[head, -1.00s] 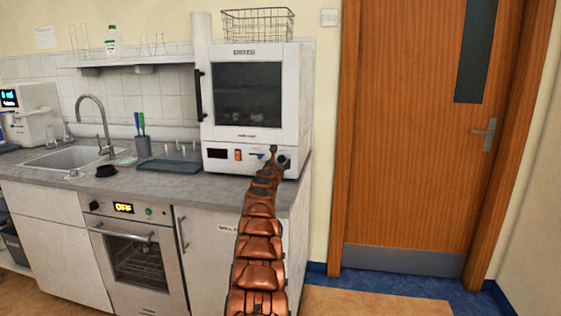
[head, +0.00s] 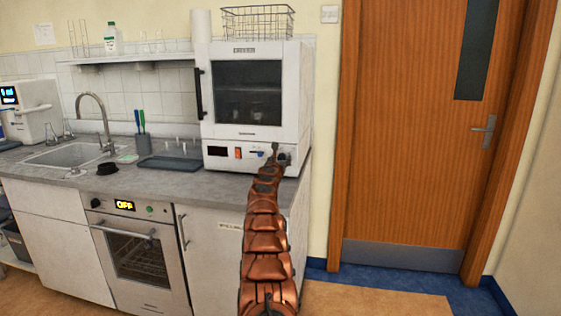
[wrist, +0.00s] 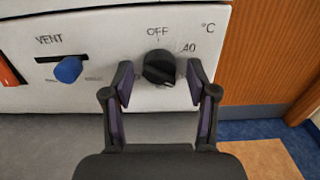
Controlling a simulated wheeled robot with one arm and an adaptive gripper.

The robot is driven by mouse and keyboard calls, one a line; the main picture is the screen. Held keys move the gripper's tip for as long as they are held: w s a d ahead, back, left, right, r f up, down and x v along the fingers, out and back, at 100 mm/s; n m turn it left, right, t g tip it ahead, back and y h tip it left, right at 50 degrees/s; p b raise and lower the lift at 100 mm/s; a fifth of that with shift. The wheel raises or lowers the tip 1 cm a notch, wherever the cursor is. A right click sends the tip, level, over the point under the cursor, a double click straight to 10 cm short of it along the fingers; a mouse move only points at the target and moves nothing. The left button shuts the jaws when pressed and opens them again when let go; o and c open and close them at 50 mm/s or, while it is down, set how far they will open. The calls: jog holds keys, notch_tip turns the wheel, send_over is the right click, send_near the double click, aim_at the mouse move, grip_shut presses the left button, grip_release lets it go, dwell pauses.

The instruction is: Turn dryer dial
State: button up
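The dryer (head: 207,140) is a white cabinet with a dark window, standing on the counter. Its black round dial (wrist: 159,68) is on the lower front panel, under the word OFF, with 40 and °C to its upper right. In the head view the dial (head: 284,159) shows at the panel's right end, close to my gripper's tip. My gripper (wrist: 160,86) is open in the wrist view, with one finger on each side of the dial. The fingers look apart from the dial, with gaps on both sides. How deep they reach is hard to tell.
A blue vent slider knob (wrist: 68,69) sits left of the dial, with an orange-red switch (wrist: 9,72) beyond it. The grey counter (head: 215,183) lies below. A wooden door (head: 412,130) is to the right. A wire basket (head: 258,22) stands on top of the dryer.

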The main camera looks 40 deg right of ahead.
jog(key=c, duration=1)
jog(key=shift+n, duration=0.3)
jog(key=n+p, duration=0.4)
jog(key=n, duration=0.4)
jog(key=n+p, duration=0.5)
jog(key=n, duration=0.3)
jog(key=shift+s+r, duration=0.1)
jog(key=shift+r, duration=0.1)
jog(key=n+p, duration=0.3)
jog(key=n, duration=0.1)
jog(key=shift+p, duration=0.3)
jog(key=shift+n+p, duration=1)
jog(key=shift+n, duration=0.8)
